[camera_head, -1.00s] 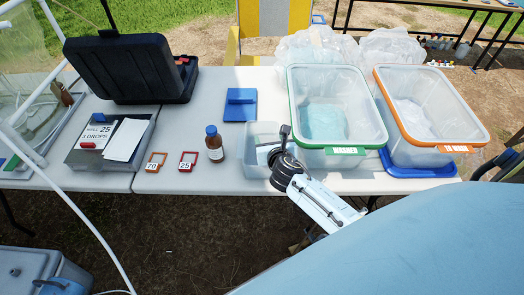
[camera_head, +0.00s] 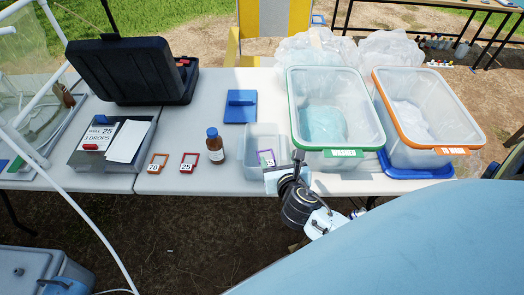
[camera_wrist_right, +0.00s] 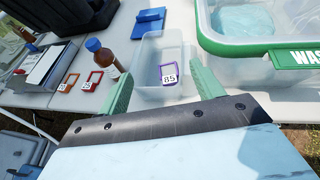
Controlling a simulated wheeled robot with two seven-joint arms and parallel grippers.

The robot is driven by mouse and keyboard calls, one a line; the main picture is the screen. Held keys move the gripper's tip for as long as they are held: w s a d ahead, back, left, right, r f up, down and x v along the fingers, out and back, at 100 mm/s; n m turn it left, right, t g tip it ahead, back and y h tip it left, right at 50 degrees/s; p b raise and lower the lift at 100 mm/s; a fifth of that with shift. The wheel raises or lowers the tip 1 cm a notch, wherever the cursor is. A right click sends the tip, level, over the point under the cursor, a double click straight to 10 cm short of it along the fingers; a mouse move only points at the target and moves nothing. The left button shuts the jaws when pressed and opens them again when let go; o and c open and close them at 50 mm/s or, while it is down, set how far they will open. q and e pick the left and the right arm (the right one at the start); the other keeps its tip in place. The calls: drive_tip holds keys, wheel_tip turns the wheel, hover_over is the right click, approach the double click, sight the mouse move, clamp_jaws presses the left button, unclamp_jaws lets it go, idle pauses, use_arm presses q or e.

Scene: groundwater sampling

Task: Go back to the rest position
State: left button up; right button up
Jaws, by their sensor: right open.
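My right gripper (camera_head: 287,172) is at the front edge of the table, by the near right corner of a small clear tray (camera_head: 249,166). In the right wrist view its two green fingers (camera_wrist_right: 163,78) are spread wide with nothing between them. A purple-framed tag (camera_head: 266,157) lies inside the clear tray. It reads 85 in the wrist view (camera_wrist_right: 170,72), ahead of the fingers and apart from them. My left gripper is in neither view.
A green-rimmed bin (camera_head: 329,153) labelled as washer and an orange-rimmed bin (camera_head: 452,151) stand to the right. A brown bottle (camera_head: 215,150), two small tags (camera_head: 187,162), a metal tray (camera_head: 74,157) and a black case (camera_head: 130,70) are to the left.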

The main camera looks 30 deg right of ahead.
drive_tip(key=shift+v, duration=0.85)
drive_tip(key=shift+f, duration=0.15)
drive_tip(key=s+a+f+m+g+y+b, duration=0.1)
drive_tip(key=s+f+m+g+b, duration=0.15)
drive_tip(key=s+f+m, duration=0.75)
drive_tip(key=s+f+m+g+y+b, duration=0.1)
drive_tip(key=f+m+g+y, duration=0.15)
drive_tip(key=f, duration=1.45)
drive_tip(key=s+a+f+m+g+b, duration=0.1)
drive_tip(key=s+f+m+g+b, duration=0.1)
drive_tip(key=s+f+m, duration=0.6)
drive_tip(key=s+a+f+m+g+y+b, duration=0.1)
drive_tip(key=s+f+m+g, duration=0.3)
drive_tip(key=s+f+m, duration=0.5)
drive_tip(key=s+f+b, duration=0.1)
drive_tip(key=s, duration=0.6)
drive_tip(key=shift+s+f+g, duration=0.2)
drive_tip(key=shift+s+g, duration=0.1)
drive_tip(key=shift+s, duration=0.05)
